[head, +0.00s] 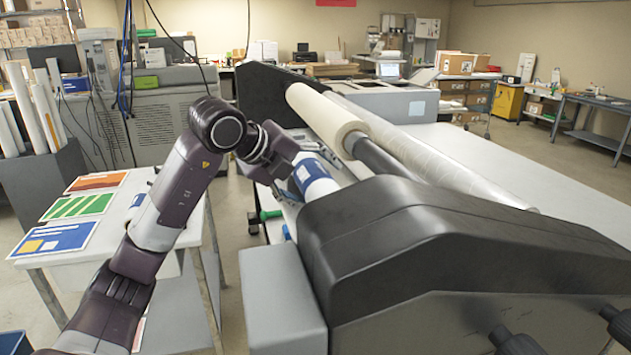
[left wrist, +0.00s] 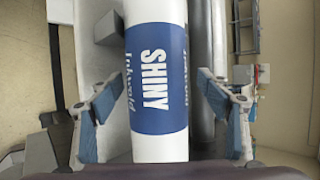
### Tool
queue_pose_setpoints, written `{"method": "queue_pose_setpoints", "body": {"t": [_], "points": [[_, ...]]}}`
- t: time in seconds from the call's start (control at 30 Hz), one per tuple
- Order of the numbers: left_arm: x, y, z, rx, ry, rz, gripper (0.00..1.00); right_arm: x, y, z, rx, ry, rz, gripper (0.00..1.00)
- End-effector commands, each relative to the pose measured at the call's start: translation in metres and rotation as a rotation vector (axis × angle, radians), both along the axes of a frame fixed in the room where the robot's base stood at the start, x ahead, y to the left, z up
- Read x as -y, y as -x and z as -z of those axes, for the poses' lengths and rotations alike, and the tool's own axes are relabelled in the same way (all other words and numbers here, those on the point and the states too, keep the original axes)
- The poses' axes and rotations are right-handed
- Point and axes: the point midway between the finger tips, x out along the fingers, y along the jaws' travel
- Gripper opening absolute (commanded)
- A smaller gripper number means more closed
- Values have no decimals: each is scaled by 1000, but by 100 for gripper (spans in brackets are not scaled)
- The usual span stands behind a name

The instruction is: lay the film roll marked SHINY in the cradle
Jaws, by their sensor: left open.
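The film roll marked SHINY (left wrist: 157,82) is white with a blue label band and runs lengthwise through the middle of the left wrist view. In the head view the roll (head: 312,177) shows its blue label at the laminator's near side, partly behind my arm. My left gripper (left wrist: 160,118) is open, with one blue-padded finger on each side of the roll and visible gaps between. In the head view my left gripper (head: 297,170) is at the roll. A grey block (left wrist: 108,28) stands beside the roll. I cannot tell what supports the roll. My right gripper is not in view.
The laminator's black end housings (head: 440,235) rise at either end of its long rollers (head: 400,150). A white table (head: 120,215) with several colour prints stands at left. A grey bin with several upright rolls (head: 40,160) is behind it. Floor shows between table and laminator.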

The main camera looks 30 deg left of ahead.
Motion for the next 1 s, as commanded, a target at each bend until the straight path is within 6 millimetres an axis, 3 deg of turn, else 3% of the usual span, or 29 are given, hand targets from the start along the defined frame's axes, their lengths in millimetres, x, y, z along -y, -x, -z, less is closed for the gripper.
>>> {"method": "queue_pose_setpoints", "body": {"t": [0.5,0.7,1.0], "points": [[-15,74,-63,7,-4,-2,71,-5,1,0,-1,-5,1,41],[-17,87,-73,5,-2,0,71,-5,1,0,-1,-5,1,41],[-17,88,-74,5,0,0,71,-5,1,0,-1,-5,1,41]]}}
